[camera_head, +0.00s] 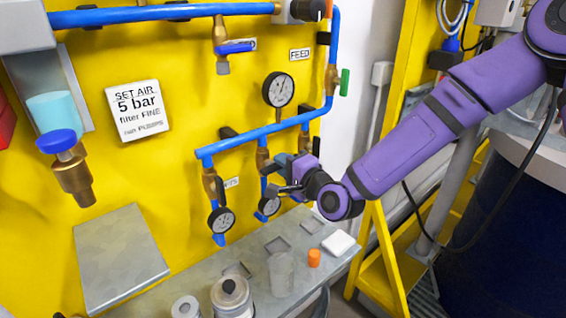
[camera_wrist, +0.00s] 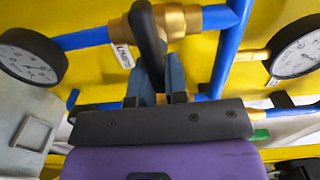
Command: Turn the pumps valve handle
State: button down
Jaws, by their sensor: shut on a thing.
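The pumps valve handle (camera_wrist: 147,32) is a dark, rounded lever on a brass valve body (camera_wrist: 178,20) on the blue pipe, seen in the wrist view. My gripper's blue-grey fingers (camera_wrist: 160,82) are shut on the handle, one on each side of its lower part. In the head view my gripper (camera_head: 276,190) is at the middle lower brass valve (camera_head: 262,158). It hides the handle there and partly covers the gauge (camera_head: 268,206) below. A small label (camera_wrist: 123,56) beside the valve is too small to read surely.
Another brass valve (camera_head: 209,185) with a gauge (camera_head: 221,220) is left of my gripper. A larger gauge (camera_head: 279,89) is above, near a green handle (camera_head: 345,82). A grey shelf (camera_head: 195,275) below holds a clear cup (camera_head: 281,272), an orange cap (camera_head: 314,258) and jars.

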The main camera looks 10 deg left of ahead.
jog(key=shift+f, duration=0.1)
dwell(0.5)
jog(key=c, duration=1.1)
grip_release()
jog(key=shift+c, duration=0.2)
jog(key=v, duration=1.1)
jog(key=shift+w, duration=0.1)
